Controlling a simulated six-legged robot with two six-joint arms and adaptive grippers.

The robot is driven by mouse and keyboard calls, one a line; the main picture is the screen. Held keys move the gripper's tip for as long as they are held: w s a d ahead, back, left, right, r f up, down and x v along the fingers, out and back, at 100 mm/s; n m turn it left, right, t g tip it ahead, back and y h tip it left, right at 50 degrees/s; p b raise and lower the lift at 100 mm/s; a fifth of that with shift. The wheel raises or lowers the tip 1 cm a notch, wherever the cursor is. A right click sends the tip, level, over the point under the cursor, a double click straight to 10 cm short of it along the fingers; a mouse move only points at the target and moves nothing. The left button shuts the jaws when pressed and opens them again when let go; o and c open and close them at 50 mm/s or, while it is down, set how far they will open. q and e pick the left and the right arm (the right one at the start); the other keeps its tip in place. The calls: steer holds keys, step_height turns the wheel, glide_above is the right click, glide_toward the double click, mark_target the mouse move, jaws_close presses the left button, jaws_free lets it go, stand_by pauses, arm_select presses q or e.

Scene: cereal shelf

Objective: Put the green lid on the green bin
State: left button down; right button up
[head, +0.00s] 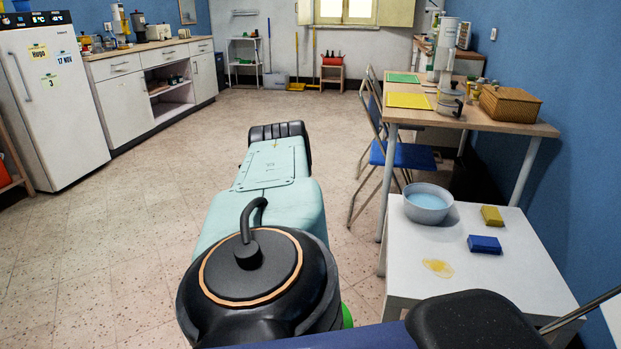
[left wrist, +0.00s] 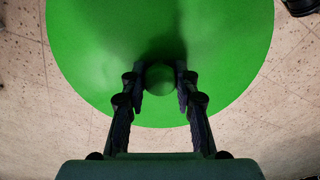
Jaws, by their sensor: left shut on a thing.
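The green lid (left wrist: 100,50) fills the upper middle of the left wrist view as a large flat round disc with a round green knob. My left gripper (left wrist: 160,76) is shut on this knob, one dark finger on each side. Tiled floor shows around the disc's edge. In the head view a small green sliver (head: 347,316) shows beside my dark body; I cannot tell whether it is the lid or the bin. No green bin can be made out for certain. My right gripper is not in view.
A white table (head: 400,285) at the right holds a basin (head: 427,203), a yellow sponge (head: 492,216), a blue sponge (head: 485,244) and a yellow spill (head: 438,268). A blue chair (head: 405,156) stands by the wooden table (head: 540,130). The floor at left is clear.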

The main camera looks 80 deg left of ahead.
arm_select(q)
steer(key=shift+s+f+b, duration=0.1)
steer(key=shift+f+b, duration=0.35)
steer(key=shift+f, duration=0.2)
steer(key=shift+f+b, duration=0.6)
steer(key=shift+b, duration=0.1)
step_height(320, 180, down, 4)
steer(key=b, duration=0.4)
steer(key=shift+r, duration=0.1)
steer(key=c, duration=0.9)
jaws_free()
steer(key=shift+c, duration=0.2)
